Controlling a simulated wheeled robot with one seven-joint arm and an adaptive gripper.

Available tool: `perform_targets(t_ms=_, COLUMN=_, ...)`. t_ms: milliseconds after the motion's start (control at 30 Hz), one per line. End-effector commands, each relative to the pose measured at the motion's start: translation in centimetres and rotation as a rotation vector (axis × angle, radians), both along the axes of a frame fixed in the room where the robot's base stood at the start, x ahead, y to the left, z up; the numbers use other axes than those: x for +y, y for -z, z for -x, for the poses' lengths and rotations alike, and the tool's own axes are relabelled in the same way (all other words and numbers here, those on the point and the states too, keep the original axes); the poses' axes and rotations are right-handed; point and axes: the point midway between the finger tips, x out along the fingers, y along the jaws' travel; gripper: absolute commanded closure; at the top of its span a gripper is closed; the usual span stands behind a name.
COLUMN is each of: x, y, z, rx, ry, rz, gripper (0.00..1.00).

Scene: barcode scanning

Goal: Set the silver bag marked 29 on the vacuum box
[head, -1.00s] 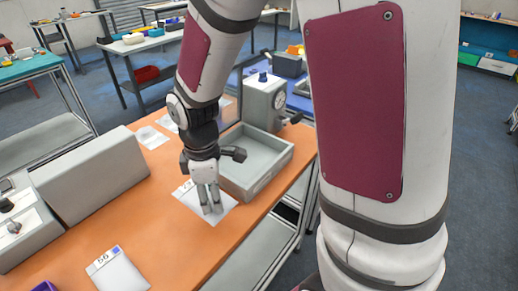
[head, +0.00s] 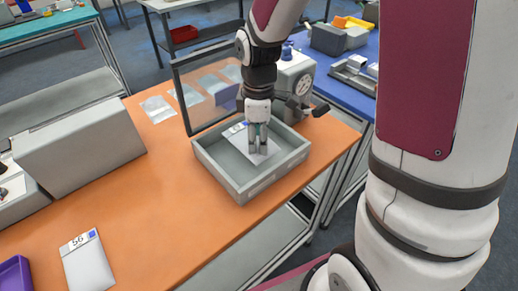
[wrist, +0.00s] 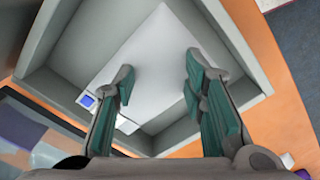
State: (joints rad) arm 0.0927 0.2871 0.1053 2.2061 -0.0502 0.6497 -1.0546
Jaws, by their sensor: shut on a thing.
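The vacuum box (head: 228,182) is an open grey tray on the orange table, with a dark-framed clear lid (head: 178,92) raised behind it. A pale silver bag (head: 270,153) with a blue-marked label is inside the box walls; its number cannot be read. My gripper (head: 258,148) points down into the box and is shut on this bag. The wrist view shows the bag (wrist: 160,50) spread beneath and between the fingers (wrist: 160,85), with the box walls around it. Whether the bag touches the box floor is unclear.
A silver bag marked 56 (head: 88,268) lies at the front left. Other bags (head: 157,109) lie behind the box. A long grey housing (head: 85,145) stands at left, and a gauge unit (head: 296,75) adjoins the box.

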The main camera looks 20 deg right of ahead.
Motion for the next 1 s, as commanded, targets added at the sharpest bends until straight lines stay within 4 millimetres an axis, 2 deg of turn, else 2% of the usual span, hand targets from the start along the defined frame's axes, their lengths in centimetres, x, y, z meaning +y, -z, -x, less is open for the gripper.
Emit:
perform_targets(t_ms=400, x=0.0, y=4.4, z=0.0, rx=0.000, ry=-0.001, rz=0.001, gripper=0.91)
perform_targets(t_ms=800, x=0.0, y=4.8, z=0.0, rx=0.000, ry=-0.001, rz=0.000, gripper=0.91)
perform_targets(t_ms=833, x=0.0, y=4.7, z=0.0, rx=0.000, ry=-0.001, rz=0.000, gripper=0.55)
perform_targets(t_ms=900, x=0.0, y=4.7, z=0.0, rx=0.000, ry=-0.001, rz=0.000, gripper=0.42)
perform_targets(t_ms=1000, x=0.0, y=4.7, z=0.0, rx=0.000, ry=-0.001, rz=0.000, gripper=0.42)
